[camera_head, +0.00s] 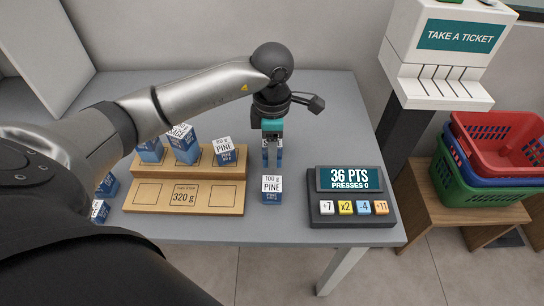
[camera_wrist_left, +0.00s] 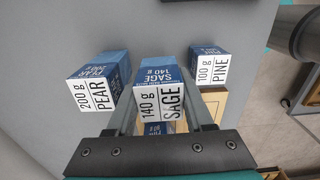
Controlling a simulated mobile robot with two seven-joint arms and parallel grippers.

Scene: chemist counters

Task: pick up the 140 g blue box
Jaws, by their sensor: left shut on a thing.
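The blue box with a white top reading 140 g SAGE (camera_wrist_left: 160,100) is between the two fingers of my left gripper (camera_wrist_left: 163,125) in the left wrist view. In the head view my left gripper (camera_head: 272,155) points down over the grey counter, shut on this box. The 100 g PINE box (camera_head: 272,190) stands just in front of the gripper. It also shows in the left wrist view (camera_wrist_left: 210,66), right of the held box. My right gripper is not in view.
A wooden stand (camera_head: 185,197) marked 320 g has several blue boxes, including 80 g PINE (camera_head: 225,150), on its back step. Its front squares are empty. A 200 g PEAR box (camera_wrist_left: 98,82) is beside the held box. A button console (camera_head: 351,212) reads 36 PTS, PRESSES 0.

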